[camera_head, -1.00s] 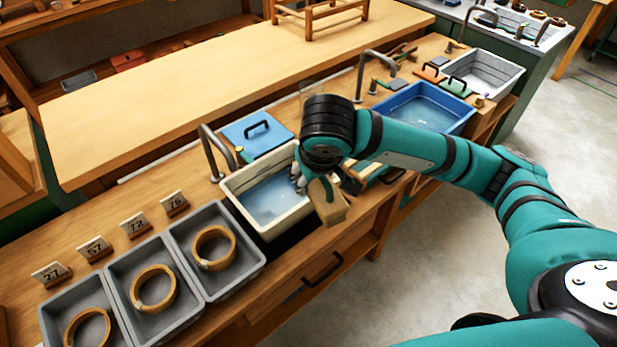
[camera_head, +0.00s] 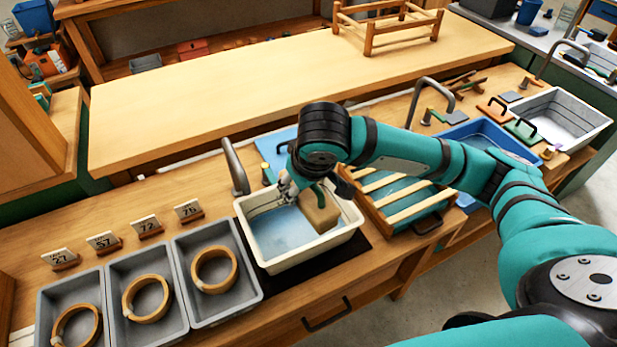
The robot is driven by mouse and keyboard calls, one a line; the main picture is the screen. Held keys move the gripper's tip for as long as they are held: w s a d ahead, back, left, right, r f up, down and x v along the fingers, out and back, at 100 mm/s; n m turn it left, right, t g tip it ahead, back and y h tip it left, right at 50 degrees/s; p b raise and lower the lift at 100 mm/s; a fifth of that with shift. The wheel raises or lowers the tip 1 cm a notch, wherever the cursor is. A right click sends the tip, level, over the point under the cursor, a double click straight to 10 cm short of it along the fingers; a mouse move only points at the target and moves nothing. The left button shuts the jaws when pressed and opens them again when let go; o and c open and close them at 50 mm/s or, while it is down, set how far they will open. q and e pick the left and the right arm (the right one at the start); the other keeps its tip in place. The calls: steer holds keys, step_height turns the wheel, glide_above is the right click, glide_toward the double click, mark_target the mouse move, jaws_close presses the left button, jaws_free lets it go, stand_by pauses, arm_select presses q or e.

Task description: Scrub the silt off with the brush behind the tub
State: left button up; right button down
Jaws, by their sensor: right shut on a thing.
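A cream tub (camera_head: 350,228) with bluish water (camera_head: 275,232) stands on the wooden counter. My right gripper (camera_head: 312,188) is over the tub, pointing down. It is shut on what looks like a brush (camera_head: 320,212), with a green handle and a tan block-like head. The head is low over the tub's right half; I cannot tell whether it touches the water or the bottom. My wrist hides part of the gripper. No silt can be made out. My left gripper is not in view.
Grey trays (camera_head: 208,298) with wooden rings (camera_head: 214,270) and number cards (camera_head: 188,211) stand left of the tub. A tap (camera_head: 235,165) and partly hidden blue lid (camera_head: 275,148) are behind it. A slatted rack (camera_head: 375,208) is close on the right, with a blue tub (camera_head: 480,135) beyond.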

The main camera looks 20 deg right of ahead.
steer(key=shift+w+a+f+n, duration=0.2)
steer(key=shift+a+n, duration=0.15)
steer(key=shift+n, duration=0.15)
steer(key=shift+w+a+f+n+y+p, duration=0.15)
steer(key=shift+a+f+n+y, duration=0.1)
steer(key=shift+a+n, duration=0.15)
steer(key=shift+a+f+n+y+p, duration=0.15)
steer(key=shift+a+f+n+y, duration=0.1)
steer(key=shift+n, duration=0.25)
steer(key=shift+w+a+f+n, duration=0.15)
steer(key=shift+a+f+n, duration=0.1)
steer(key=shift+n, duration=0.15)
arm_select(q)
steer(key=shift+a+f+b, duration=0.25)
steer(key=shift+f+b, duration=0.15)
steer(key=shift+b, duration=0.35)
arm_select(e)
steer(key=w+a+f+n+g+y, duration=0.1)
steer(key=w+f+n+g, duration=0.1)
steer(key=f+n, duration=0.4)
steer(key=w+a+f+n+g+y, duration=0.1)
steer(key=a+f+n+g+y, duration=0.1)
steer(key=f+n, duration=0.5)
step_height(320, 180, down, 3)
steer(key=shift+w+r, duration=0.15)
steer(key=shift+w, duration=0.2)
